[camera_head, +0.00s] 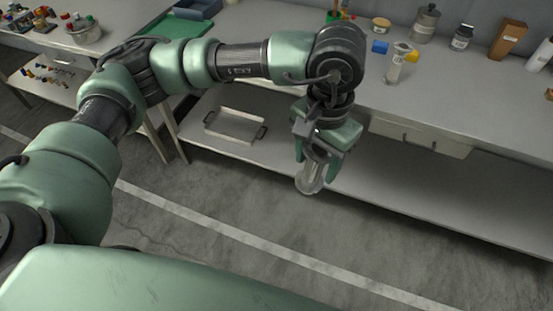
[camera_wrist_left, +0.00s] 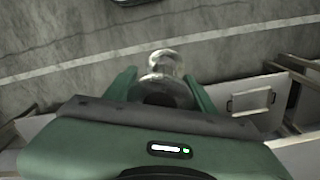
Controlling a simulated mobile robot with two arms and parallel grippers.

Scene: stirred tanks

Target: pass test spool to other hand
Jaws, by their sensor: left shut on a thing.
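My left gripper (camera_head: 318,165) is shut on a clear, shiny spool (camera_head: 310,178), which I take to be the test spool. It holds the spool pointing down in front of the bench's front edge, above the floor. In the left wrist view the spool (camera_wrist_left: 164,66) shows between the two green fingers, with a rounded flange at its far end. Its near part is dark and partly hidden by the gripper. My right gripper is in neither view.
A long grey bench (camera_head: 300,70) runs behind the gripper. A metal tray (camera_head: 236,126) lies on the lower shelf. The floor in front is clear.

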